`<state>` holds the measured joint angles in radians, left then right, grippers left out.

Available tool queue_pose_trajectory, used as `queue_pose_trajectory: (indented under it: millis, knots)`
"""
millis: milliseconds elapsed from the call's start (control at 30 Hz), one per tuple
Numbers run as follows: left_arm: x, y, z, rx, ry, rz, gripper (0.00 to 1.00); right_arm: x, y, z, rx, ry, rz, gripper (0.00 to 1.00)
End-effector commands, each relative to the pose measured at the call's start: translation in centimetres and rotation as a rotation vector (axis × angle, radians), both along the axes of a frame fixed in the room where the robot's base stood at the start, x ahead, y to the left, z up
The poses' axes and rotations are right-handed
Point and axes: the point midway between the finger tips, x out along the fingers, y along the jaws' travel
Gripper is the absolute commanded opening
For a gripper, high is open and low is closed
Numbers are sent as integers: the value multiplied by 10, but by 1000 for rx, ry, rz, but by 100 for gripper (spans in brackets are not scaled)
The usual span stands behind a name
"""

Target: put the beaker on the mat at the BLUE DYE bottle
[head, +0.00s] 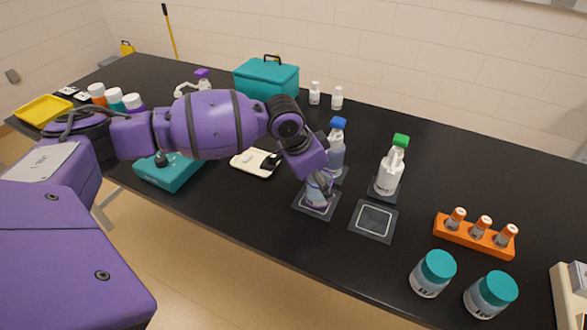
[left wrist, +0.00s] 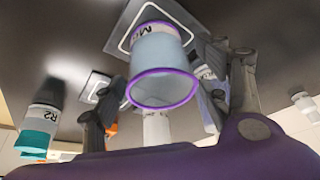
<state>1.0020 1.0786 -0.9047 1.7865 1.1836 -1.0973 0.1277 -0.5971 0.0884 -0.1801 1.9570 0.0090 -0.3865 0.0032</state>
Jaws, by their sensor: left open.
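The beaker (left wrist: 160,62), clear with a purple rim, stands upright on the near mat (head: 302,206) in front of the blue-capped bottle (head: 336,155). In the head view the beaker (head: 317,199) is partly hidden by my left gripper (head: 320,182). In the left wrist view my left gripper (left wrist: 170,100) is open, with one finger on each side of the beaker and gaps showing. The blue-capped bottle stands just behind it; its label is not readable. A green-capped bottle (head: 389,178) stands to the right, with an empty mat (head: 373,221) in front. My right gripper is not seen.
An orange rack with vials (head: 474,238) and two teal-lidded jars (head: 433,273) (head: 490,295) stand at the right. A white scale-like device (head: 256,162), a teal device (head: 168,172) and a teal box (head: 266,78) are to the left and back. Black bench is clear between.

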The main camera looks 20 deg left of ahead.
Motion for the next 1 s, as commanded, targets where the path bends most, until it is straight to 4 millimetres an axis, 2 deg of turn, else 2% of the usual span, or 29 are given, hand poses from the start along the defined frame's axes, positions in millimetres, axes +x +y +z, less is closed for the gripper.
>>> queue_pose_trajectory:
  millis: [167,400,600,800,1000]
  knots:
    - [-1,4,18,1,-7,0,69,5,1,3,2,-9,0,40]
    - [-16,17,66,2,-9,0,69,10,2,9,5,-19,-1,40]
    - [-27,26,99,1,-6,0,69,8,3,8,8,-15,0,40]
    - [-33,31,113,0,-3,0,69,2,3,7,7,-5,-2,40]
    - [-34,31,114,0,0,0,69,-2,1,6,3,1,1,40]
